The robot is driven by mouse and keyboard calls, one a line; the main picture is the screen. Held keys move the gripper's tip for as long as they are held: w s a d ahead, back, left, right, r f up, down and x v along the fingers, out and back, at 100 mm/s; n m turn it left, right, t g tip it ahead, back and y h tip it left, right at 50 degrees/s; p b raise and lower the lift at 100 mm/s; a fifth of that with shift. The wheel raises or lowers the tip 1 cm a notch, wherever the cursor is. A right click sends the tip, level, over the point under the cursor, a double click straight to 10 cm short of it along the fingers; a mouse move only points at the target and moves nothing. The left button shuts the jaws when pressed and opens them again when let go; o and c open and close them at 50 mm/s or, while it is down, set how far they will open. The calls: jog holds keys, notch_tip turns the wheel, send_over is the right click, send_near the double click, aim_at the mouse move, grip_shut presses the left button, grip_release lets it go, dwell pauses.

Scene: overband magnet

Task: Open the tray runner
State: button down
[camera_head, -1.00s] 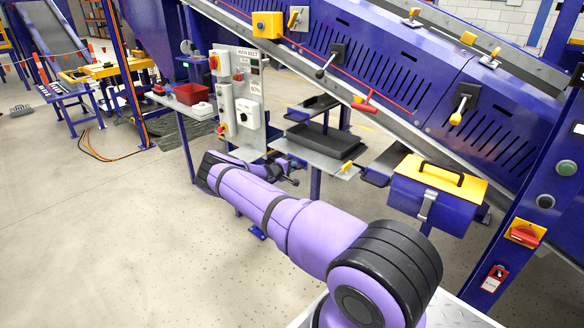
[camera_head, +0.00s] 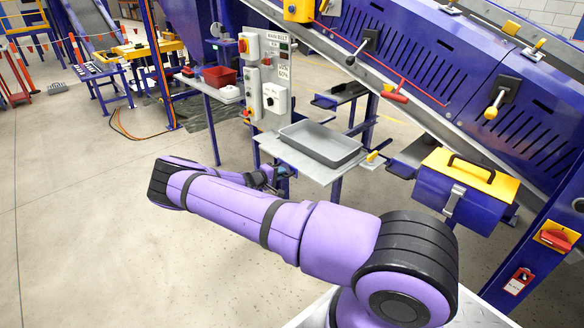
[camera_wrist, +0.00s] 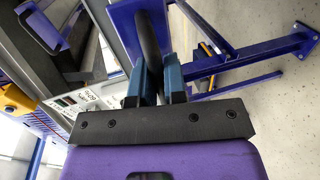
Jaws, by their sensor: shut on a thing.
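A shallow grey tray (camera_head: 320,143) sits on a flat light-grey runner plate (camera_head: 290,152) that juts out below the sloping conveyor. The tray's open top faces up and looks empty. My gripper (camera_head: 276,181) is small in the head view, at the near left side of the plate and below it, partly hidden by my forearm. In the wrist view my gripper (camera_wrist: 152,84) has its blue-grey fingers shut around a dark rounded bar (camera_wrist: 150,42). How that bar joins the tray runner is hidden.
A control panel (camera_head: 264,75) stands close behind my gripper. A blue box with a yellow lid (camera_head: 461,185) hangs to the right of the tray. A red bin (camera_head: 219,77) stands on a side table at the left. Bare floor lies open at the front left.

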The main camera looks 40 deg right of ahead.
jog(key=shift+f+v, duration=0.2)
jog(key=shift+v, duration=0.9)
jog(key=shift+f+v, duration=0.25)
jog(key=shift+v, duration=0.8)
jog(key=shift+a, duration=0.1)
jog(key=c, duration=1.2)
grip_release()
jog(key=w+v, duration=0.1)
jog(key=v, duration=0.9)
jog(key=shift+s+a, duration=0.4)
jog(key=shift+s, duration=0.05)
jog(key=shift+r, duration=0.1)
